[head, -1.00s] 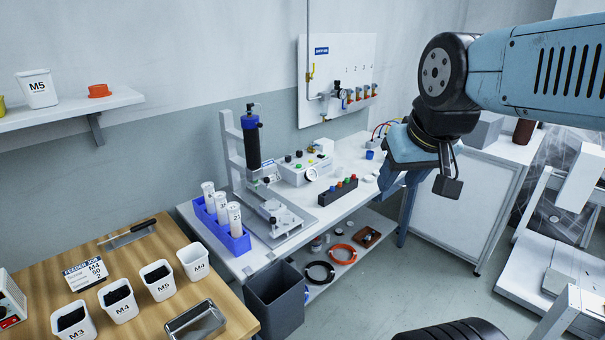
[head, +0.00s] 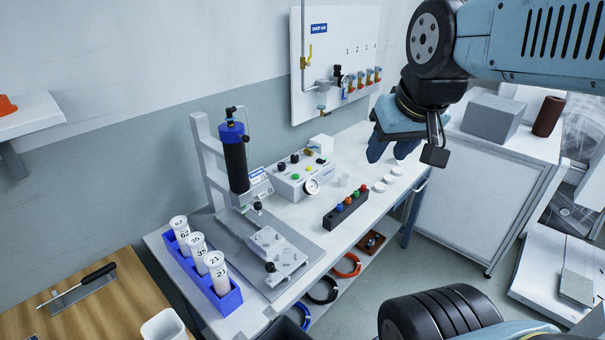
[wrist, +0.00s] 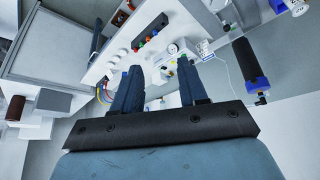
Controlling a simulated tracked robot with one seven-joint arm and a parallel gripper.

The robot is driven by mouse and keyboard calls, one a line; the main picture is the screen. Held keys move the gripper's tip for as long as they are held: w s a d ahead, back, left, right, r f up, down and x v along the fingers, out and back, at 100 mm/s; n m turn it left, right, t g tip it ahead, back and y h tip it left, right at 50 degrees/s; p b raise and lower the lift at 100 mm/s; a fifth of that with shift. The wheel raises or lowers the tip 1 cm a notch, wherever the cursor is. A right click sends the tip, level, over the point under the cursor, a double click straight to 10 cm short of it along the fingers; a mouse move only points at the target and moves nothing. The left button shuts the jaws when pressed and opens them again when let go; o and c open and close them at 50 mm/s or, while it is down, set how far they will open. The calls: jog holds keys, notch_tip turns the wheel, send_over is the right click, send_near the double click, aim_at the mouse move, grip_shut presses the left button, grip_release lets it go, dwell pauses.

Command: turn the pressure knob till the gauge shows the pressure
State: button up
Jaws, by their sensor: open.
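A pale control box (head: 290,186) stands at the back of the white bench, with black knobs (head: 282,167) and coloured buttons on top. I cannot tell which knob sets the pressure. A round white gauge (head: 312,186) sits on its front right corner and also shows in the wrist view (wrist: 173,48); its reading is too small to make out. My gripper (head: 391,152) is open and empty, pointing down, above and to the right of the box in the head view.
A dark block with coloured knobs (head: 346,210) stands in front of the box. A fixture with a blue-black cylinder (head: 234,160) and a blue rack of tubes (head: 222,297) stand left. A wall panel (head: 330,40) carries valves. White discs (head: 379,186) lie on the bench.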

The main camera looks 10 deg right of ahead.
jog(key=shift+w+d, duration=0.1)
jog(key=shift+w, duration=0.35)
